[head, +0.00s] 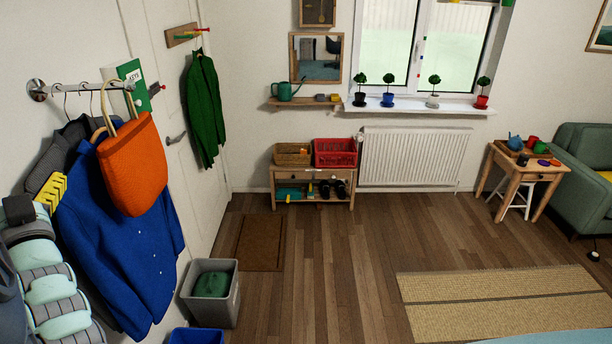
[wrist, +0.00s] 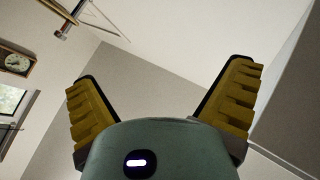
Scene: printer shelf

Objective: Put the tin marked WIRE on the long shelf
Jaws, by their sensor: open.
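I cannot make out a tin marked WIRE in either view.
A blue jacket (head: 125,235) and orange bag (head: 133,165) hang from a rail close to my arm. A grey bin (head: 228,300) stands below. A low bench (head: 310,203) carries baskets, and a small table (head: 520,176) stands right. The middle floor is clear.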

